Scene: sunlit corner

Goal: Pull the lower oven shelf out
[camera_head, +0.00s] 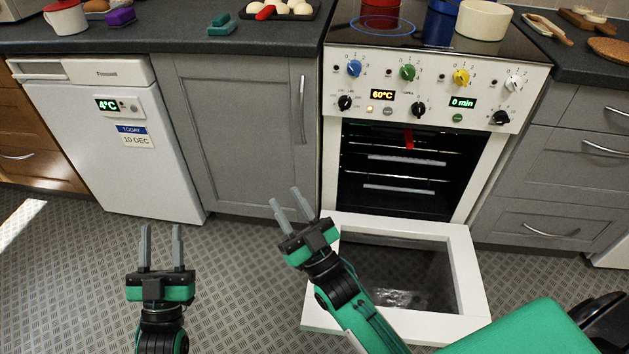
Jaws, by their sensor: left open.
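The oven (332,178) stands open, with its white-framed door (468,262) folded down in front. Inside the dark cavity, the lower shelf (398,188) shows as a pale bar near the bottom. An upper shelf (405,160) lies above it. Both appear to be inside the oven. My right gripper (287,204) is open and empty, left of the oven door, before the grey cupboard. My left gripper (161,236) is open and empty above the floor at the left, well away from the oven. Neither gripper touches a shelf.
A red item (408,138) shows near the top of the cavity. The white fridge (115,170) and grey cupboard (240,130) stand left of the oven, grey drawers (560,180) right. Pots, including a white one (483,19), stand on the hob. Floor at the left is clear.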

